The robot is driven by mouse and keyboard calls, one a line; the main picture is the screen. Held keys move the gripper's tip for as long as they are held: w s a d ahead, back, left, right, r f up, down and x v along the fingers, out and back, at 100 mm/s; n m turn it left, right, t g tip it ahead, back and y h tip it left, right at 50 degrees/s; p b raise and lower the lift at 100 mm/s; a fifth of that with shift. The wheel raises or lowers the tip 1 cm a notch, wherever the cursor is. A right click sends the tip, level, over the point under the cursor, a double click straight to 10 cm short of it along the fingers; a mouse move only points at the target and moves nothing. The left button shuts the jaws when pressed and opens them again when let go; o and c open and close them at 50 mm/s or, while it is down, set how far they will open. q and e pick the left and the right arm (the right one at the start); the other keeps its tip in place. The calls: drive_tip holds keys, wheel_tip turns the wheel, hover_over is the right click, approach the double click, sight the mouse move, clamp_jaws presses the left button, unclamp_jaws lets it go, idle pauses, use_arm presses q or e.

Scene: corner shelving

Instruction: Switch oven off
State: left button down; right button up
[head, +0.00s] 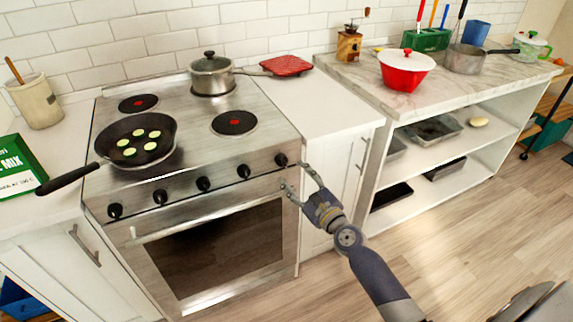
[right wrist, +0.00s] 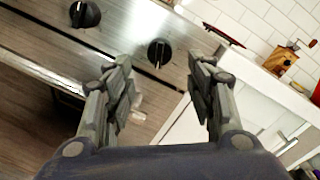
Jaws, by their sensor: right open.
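The stainless steel oven (head: 214,255) stands left of centre in the head view, its door shut. Several black knobs line its front panel, and the rightmost knob (head: 281,159) sits near the panel's right end. My right gripper (head: 294,177) is open and empty, just in front of and slightly below that knob. In the right wrist view the rightmost knob (right wrist: 159,52) appears between and beyond the two fingertips, apparently apart from them. A second knob (right wrist: 84,13) is at upper left there. My left gripper is not in view.
A frying pan (head: 165,143) with vegetable slices and a lidded pot (head: 211,76) stand on the stovetop. Its handle (head: 68,179) juts past the left edge. The oven door handle (head: 180,224) lies below the knobs. Open wooden floor (head: 460,240) lies at right.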

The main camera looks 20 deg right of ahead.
sight(282, 161)
drive_tip(key=shift+w+a, duration=0.15)
drive_tip(key=shift+w, duration=1.4)
drive_tip(key=shift+w+a, duration=0.1)
drive_tip(key=shift+w, duration=1.45)
drive_tip(key=shift+c, duration=0.2)
drive_tip(key=c, duration=1)
